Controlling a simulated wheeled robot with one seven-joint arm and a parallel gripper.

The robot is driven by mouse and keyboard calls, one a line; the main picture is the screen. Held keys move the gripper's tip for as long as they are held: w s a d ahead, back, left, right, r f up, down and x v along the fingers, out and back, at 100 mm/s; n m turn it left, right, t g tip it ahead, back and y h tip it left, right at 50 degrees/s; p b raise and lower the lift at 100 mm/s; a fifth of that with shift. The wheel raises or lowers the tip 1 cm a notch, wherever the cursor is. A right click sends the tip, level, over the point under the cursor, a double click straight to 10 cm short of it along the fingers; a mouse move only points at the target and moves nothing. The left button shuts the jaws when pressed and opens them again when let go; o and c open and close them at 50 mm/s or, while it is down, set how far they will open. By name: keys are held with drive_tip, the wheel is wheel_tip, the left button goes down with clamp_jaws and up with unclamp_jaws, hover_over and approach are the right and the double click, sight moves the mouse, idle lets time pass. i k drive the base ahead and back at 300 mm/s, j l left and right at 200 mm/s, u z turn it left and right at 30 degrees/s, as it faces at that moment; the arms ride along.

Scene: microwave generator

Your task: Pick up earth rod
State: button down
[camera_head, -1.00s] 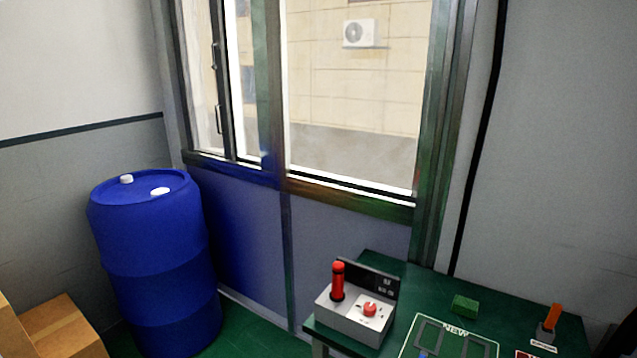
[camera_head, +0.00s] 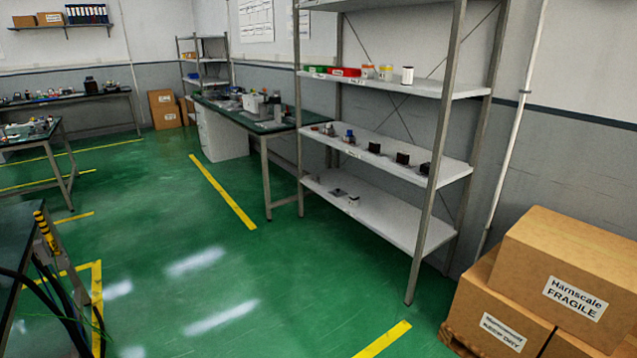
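I cannot pick out an earth rod with certainty. A short yellow-and-black striped rod-like piece (camera_head: 46,232) stands tilted at the edge of a dark table at the left, above several black cables; I cannot tell whether it is the earth rod. Several small parts lie on the shelves and benches, too small to identify. My gripper is not in view.
A metal shelf rack (camera_head: 405,85) stands at centre right. Cardboard boxes (camera_head: 560,240) are stacked at the lower right. A long green-topped bench (camera_head: 285,125) stands behind the rack, and another table (camera_head: 20,143) is at the left. The green floor between is open, with yellow lines.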

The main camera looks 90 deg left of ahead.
sight(38, 216)
drive_tip(key=u, duration=4.2)
drive_tip(key=j+z, duration=0.1)
drive_tip(key=j, duration=0.7)
drive_tip(key=j+z, duration=0.1)
drive_tip(key=j, duration=0.75)
drive_tip(key=k+j+z, duration=0.1)
drive_tip(key=j, duration=0.7)
drive_tip(key=k+j+z, duration=0.1)
drive_tip(key=j, duration=0.7)
drive_tip(key=i+z, duration=0.25)
drive_tip(key=i, duration=0.2)
drive_tip(key=i+j+z, duration=0.25)
drive_tip(key=i, duration=0.2)
drive_tip(key=l+z, duration=0.1)
drive_tip(key=z, duration=0.85)
